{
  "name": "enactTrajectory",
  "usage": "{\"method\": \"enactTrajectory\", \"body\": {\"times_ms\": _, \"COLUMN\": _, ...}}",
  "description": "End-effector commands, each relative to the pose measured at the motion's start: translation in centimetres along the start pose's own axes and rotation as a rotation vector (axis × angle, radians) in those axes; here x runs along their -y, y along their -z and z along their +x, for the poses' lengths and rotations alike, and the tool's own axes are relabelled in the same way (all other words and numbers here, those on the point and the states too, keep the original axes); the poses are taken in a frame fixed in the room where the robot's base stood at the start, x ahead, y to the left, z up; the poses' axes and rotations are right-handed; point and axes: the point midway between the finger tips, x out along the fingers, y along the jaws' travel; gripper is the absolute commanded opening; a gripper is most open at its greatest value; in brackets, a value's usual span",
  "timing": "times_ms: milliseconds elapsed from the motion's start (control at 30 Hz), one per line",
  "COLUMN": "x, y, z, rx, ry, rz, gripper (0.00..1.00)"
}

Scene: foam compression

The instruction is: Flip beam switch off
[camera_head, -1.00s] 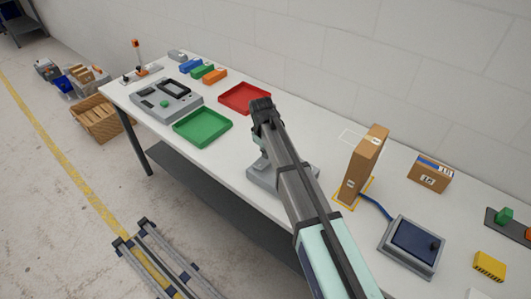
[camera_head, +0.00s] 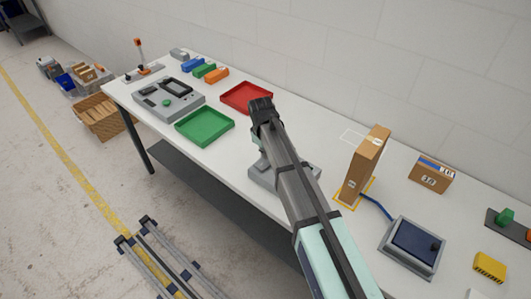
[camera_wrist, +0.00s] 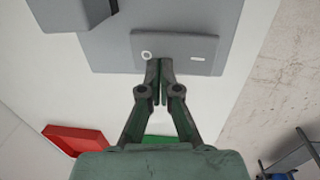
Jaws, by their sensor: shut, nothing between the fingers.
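A grey device (camera_head: 262,179) stands on the table, mostly covered by my arm in the head view. In the wrist view its body (camera_wrist: 108,55) fills the top, with a raised grey switch plate (camera_wrist: 178,50) bearing a white circle on the left and a white dash on the right. My gripper (camera_wrist: 159,63) is shut and empty. Its fingertips are at the plate's lower edge, just right of the circle mark. I cannot tell whether they touch the plate. In the head view my arm hides the fingertips and the plate.
A red tray (camera_head: 246,97) and a green tray (camera_head: 205,126) lie left of the device. An upright cardboard box (camera_head: 364,165) stands to its right, with a grey-framed blue pad (camera_head: 414,244) beyond it. The white table (camera_head: 180,168) has bare room before the green tray.

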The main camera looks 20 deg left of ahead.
Motion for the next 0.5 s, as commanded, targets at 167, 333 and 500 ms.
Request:
{"method": "enactTrajectory", "body": {"times_ms": 167, "x": -0.3, "y": 0.0, "z": -1.3, "rx": -0.001, "ry": 0.0, "rz": 0.001, "gripper": 0.0}}
{"method": "enactTrajectory", "body": {"times_ms": 333, "x": -1.1, "y": -0.1, "z": -4.2, "rx": -0.001, "ry": -0.001, "rz": 0.004, "gripper": 0.0}}
{"method": "enactTrajectory", "body": {"times_ms": 500, "x": -1.7, "y": -0.1, "z": -6.3, "rx": -0.002, "ry": -0.002, "rz": 0.004, "gripper": 0.0}}
